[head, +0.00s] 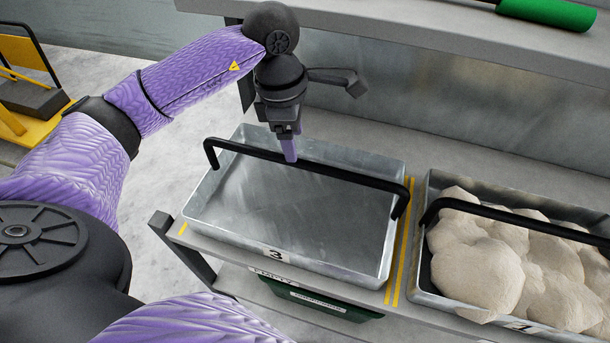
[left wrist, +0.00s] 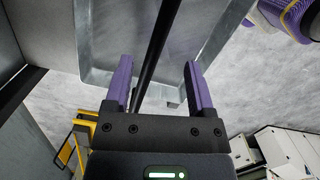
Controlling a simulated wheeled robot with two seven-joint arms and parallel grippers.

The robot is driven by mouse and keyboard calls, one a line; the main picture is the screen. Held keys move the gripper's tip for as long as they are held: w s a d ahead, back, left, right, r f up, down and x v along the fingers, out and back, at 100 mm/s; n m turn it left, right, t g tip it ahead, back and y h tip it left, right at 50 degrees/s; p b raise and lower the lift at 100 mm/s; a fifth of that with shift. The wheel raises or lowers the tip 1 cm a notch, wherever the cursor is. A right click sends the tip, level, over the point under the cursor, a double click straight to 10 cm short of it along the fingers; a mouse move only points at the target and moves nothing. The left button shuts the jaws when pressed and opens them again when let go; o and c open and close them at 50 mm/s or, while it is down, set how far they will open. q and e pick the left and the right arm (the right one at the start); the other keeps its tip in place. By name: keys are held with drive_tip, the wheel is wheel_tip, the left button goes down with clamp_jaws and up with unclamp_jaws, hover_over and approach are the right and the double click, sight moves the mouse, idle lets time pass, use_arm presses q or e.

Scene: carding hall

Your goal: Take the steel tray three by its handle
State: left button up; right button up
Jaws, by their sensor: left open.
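Steel tray three (head: 290,225) is empty and lies flat on the grey shelf in the head view, with a "3" on its front wall. Its black bar handle (head: 345,174) spans it above the rim; the tray (left wrist: 205,40) and handle (left wrist: 157,45) also show in the left wrist view. My left gripper (head: 290,155) points down at the handle, left of its middle. In the left wrist view the left gripper (left wrist: 158,72) is open, and the handle runs between its two purple fingers without visible grip. My right gripper is not in view.
A second steel tray (head: 422,272) filled with pale lumps, with its own black handle, stands close on the right past yellow tape lines. A higher ledge (head: 420,32) with a green cylinder (head: 545,11) runs behind. A dark green bin (head: 330,305) sits below.

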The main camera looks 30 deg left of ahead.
sight(299, 160)
use_arm(q)
drive_tip(key=f, duration=0.5)
drive_tip(key=d+f+b, duration=0.1)
drive_tip(key=f, duration=0.2)
drive_tip(key=shift+w+f, duration=0.15)
drive_tip(key=shift+w, duration=0.1)
clamp_jaws()
idle(0.8)
